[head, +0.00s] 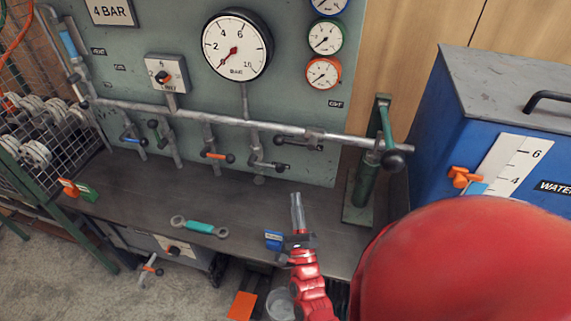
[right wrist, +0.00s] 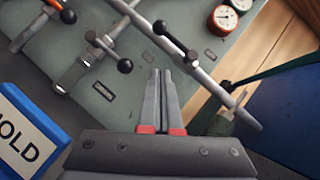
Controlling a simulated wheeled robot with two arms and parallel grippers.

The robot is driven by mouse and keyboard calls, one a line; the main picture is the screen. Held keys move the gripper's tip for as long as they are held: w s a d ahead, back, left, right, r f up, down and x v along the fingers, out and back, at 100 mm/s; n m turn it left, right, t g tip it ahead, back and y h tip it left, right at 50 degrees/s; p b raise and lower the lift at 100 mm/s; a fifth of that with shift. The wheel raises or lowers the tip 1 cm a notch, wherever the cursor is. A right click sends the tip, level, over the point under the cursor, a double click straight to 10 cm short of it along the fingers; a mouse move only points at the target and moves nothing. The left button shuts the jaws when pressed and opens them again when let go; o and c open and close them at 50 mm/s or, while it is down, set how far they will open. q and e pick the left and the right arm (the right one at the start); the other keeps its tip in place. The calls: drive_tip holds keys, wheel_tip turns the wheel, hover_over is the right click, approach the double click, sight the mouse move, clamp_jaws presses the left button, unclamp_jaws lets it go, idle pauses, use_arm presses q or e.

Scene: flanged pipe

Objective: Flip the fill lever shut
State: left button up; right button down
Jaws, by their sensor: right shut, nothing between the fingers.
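A grey pipe (head: 230,118) runs along the green panel with several valve levers on it. One has an orange grip (head: 219,157), one a blue grip (head: 134,141), and others have black knobs. I cannot tell which is the fill lever, as small labels are unreadable. My right gripper (head: 297,196) is shut and empty, in front of the panel below the right-hand levers. In the right wrist view its fingers (right wrist: 161,73) point towards the pipe; a black-knobbed lever (right wrist: 174,39) lies beyond the tips and another (right wrist: 113,55) to their left, both apart from them. My left gripper is out of view.
A green hand pump (head: 369,180) stands at the pipe's right end. A blue tank (head: 440,125) stands at right, a wire basket (head: 40,140) at left.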

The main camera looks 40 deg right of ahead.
drive_tip(key=shift+w+d+f+m, duration=0.1)
drive_tip(key=shift+d+f+m, duration=0.1)
drive_tip(key=shift+f+m, duration=0.25)
drive_tip(key=shift+r, duration=0.1)
drive_tip(key=a+r+p+x, duration=0.1)
drive_tip(key=a+p+x, duration=0.1)
drive_tip(key=x, duration=1)
drive_tip(key=shift+w+r+p, duration=0.3)
drive_tip(key=shift+r+p, duration=0.25)
drive_tip(key=shift+p, duration=0.05)
drive_tip(key=shift+d, duration=0.1)
